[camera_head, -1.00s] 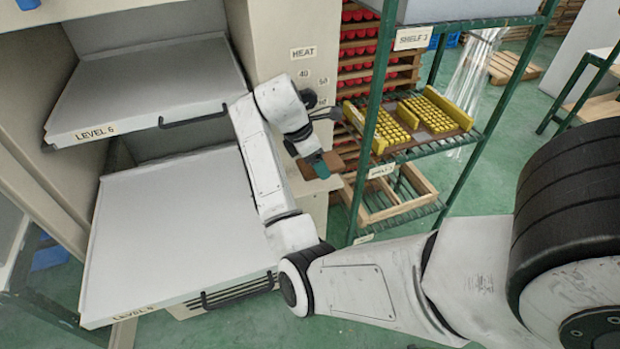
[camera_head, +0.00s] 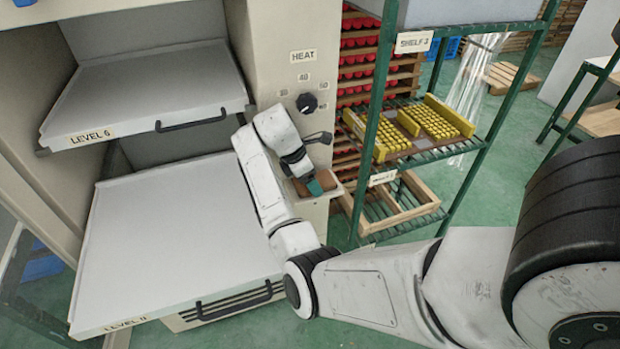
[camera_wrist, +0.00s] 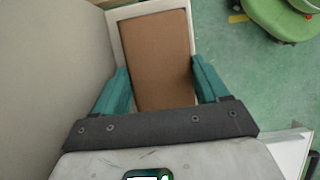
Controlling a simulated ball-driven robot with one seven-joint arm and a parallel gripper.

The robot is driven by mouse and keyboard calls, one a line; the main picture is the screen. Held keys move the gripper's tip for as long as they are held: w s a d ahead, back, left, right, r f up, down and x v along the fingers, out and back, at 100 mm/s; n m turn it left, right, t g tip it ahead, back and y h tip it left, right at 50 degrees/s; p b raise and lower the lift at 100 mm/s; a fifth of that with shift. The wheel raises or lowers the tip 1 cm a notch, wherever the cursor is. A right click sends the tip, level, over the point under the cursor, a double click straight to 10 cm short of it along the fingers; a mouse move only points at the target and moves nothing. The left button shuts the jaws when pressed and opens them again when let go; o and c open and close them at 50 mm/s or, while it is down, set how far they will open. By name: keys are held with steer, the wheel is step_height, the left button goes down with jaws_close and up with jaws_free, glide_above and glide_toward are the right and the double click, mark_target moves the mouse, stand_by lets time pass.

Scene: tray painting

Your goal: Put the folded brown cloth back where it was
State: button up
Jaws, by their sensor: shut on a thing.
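The folded brown cloth (camera_wrist: 157,62) is a flat brown block between the teal fingers of my gripper (camera_wrist: 162,88) in the wrist view. My gripper is shut on it. In the head view, my gripper (camera_head: 314,187) is at the front of the cream cabinet, below its dial, and the cloth (camera_head: 327,179) shows at the fingers. A small cream ledge (camera_head: 299,187) on the cabinet is right beside the cloth. In the wrist view, the pale rim of the ledge (camera_wrist: 117,28) runs along the cloth's far and left edges. I cannot tell whether the cloth touches the ledge.
The cabinet (camera_head: 262,60) has a black dial (camera_head: 307,103) above my gripper. Two pale pull-out trays, an upper (camera_head: 150,90) and a lower (camera_head: 170,235), extend at left. A green rack (camera_head: 377,120) with yellow parts (camera_head: 400,140) and a wooden frame (camera_head: 413,190) stands close at right.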

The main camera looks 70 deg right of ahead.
steer(key=o, duration=0.7)
steer(key=shift+f, duration=0.1)
steer(key=shift+c, duration=0.2)
steer(key=p+v, duration=0.2)
steer(key=v, duration=1)
steer(key=shift+w, duration=0.1)
